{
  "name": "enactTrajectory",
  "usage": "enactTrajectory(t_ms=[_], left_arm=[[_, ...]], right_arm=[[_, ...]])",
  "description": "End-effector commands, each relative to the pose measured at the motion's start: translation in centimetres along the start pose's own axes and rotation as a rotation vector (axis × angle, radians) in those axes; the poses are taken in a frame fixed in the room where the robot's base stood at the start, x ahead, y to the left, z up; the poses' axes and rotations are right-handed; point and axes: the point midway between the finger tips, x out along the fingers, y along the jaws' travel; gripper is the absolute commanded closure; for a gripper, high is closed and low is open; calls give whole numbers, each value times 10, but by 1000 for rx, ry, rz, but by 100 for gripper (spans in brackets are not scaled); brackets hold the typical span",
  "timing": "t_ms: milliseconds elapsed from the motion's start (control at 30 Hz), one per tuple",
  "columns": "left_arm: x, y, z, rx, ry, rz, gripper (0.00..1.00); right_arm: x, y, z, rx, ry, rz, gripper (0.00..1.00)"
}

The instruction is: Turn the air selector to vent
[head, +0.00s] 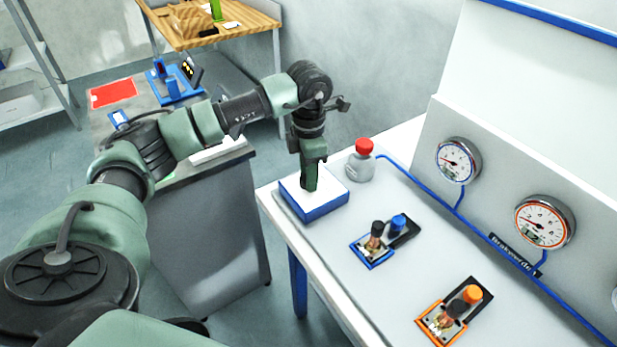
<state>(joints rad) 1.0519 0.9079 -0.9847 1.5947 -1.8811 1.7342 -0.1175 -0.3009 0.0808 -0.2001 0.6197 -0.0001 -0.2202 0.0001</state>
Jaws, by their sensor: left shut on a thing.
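A low box with a white top and blue sides (330,195) sits at the near left corner of the white bench; I take it to be the air selector. My left gripper (309,183) points straight down over the middle of its top, shut on a part there. The fingers hide that part, so I cannot tell its shape or which way it is turned. No vent marking is readable. My right gripper is not in view.
A blue-framed valve unit (372,252) and an orange-framed one (437,327) lie to the right.

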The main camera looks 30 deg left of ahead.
Motion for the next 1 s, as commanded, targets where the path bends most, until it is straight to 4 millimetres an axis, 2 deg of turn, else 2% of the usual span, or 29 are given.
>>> enactTrajectory(t_ms=[567, 600, 667, 1000], left_arm=[[-2, 1, 1, 37, -4, 3, 100], [-2, 1, 1, 37, -5, 3, 57], [-2, 1, 1, 37, -4, 3, 41], [-2, 0, 0, 36, -2, 1, 41]], right_arm=[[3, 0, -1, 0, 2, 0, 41], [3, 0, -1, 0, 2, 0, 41], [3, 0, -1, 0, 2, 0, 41], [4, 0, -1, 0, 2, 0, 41]])
